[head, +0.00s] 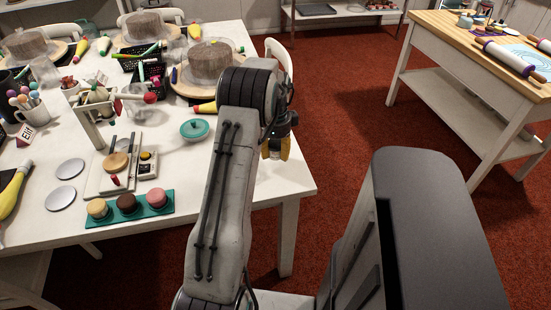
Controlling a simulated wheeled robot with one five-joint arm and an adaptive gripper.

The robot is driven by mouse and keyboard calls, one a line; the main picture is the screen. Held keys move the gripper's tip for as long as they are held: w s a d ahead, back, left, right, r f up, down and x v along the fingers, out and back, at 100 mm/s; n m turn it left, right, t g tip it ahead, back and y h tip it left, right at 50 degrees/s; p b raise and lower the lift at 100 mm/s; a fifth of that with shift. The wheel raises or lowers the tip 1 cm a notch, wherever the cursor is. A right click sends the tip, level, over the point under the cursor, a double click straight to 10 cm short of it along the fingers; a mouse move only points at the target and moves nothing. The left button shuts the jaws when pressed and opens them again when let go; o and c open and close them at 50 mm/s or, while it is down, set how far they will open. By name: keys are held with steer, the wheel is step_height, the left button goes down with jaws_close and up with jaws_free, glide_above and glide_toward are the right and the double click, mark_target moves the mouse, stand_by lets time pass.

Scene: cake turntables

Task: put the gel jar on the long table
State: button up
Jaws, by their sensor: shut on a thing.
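My gripper (278,143) is beyond the end of my arm, near the right edge of the white table. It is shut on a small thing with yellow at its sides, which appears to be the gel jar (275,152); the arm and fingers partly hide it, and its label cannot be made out. The white table (245,180), which appears to be the long table, fills the left side. I cannot tell from this view how high the gripper is above its top.
Turntables with cakes (208,61) stand farther back. A wood-topped table (448,27) is at right; red floor lies between.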

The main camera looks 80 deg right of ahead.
mark_target(276, 165)
steer(key=shift+f+p, duration=0.35)
steer(key=shift+f, duration=1.65)
steer(key=shift+f, duration=0.15)
steer(key=o, duration=1.1)
